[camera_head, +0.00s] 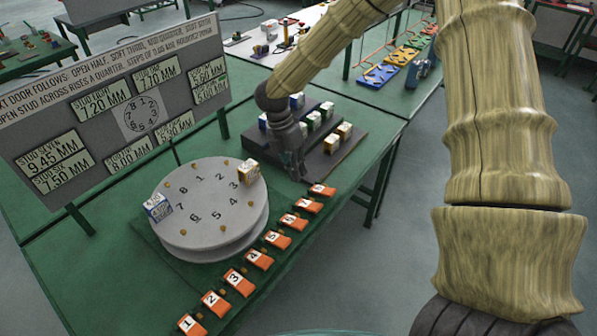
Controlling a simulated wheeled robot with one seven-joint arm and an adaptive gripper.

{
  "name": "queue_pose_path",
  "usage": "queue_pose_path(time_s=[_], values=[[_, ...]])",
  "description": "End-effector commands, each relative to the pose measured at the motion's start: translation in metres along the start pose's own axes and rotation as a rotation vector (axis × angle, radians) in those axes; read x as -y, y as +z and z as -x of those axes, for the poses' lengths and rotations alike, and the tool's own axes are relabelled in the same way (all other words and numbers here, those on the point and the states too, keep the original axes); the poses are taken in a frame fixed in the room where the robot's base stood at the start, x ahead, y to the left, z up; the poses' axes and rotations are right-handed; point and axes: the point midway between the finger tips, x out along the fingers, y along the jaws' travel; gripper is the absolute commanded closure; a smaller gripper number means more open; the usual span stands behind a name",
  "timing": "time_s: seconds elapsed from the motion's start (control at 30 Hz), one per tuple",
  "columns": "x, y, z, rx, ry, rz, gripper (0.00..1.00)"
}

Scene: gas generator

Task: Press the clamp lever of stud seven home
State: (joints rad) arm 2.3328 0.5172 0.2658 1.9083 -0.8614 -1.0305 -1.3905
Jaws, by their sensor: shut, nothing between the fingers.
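A row of orange numbered clamp levers runs along the green table's right edge. Lever 1 (190,324) is nearest me. Lever seven (308,205) is second from the far end, beyond lever 6 (293,221); its digit is hard to read. The last lever (322,189) lies just past it. My gripper (302,178) is shut and empty, pointing down at the far end of the row, a little beyond lever seven. I cannot tell whether it touches a lever. The round grey plate (210,243) carries numbers 1 to 8 and small brass studs.
A white-and-blue block (157,207) and a white-and-yellow block (248,172) stand on the plate's rim. A dark stepped rack (322,160) with several small blocks stands behind my gripper. A grey sign board (110,105) with millimetre labels stands at left.

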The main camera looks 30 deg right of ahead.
Motion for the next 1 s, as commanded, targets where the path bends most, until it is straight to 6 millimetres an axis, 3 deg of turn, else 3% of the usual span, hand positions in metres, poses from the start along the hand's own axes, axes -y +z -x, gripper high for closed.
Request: queue_pose_path(time_s=[0.57, 1.0], values=[[0.002, 0.0, -0.077, -0.003, -0.002, -0.002, 1.0], [0.002, 0.001, -0.112, -0.001, 0.0, -0.003, 1.0]])
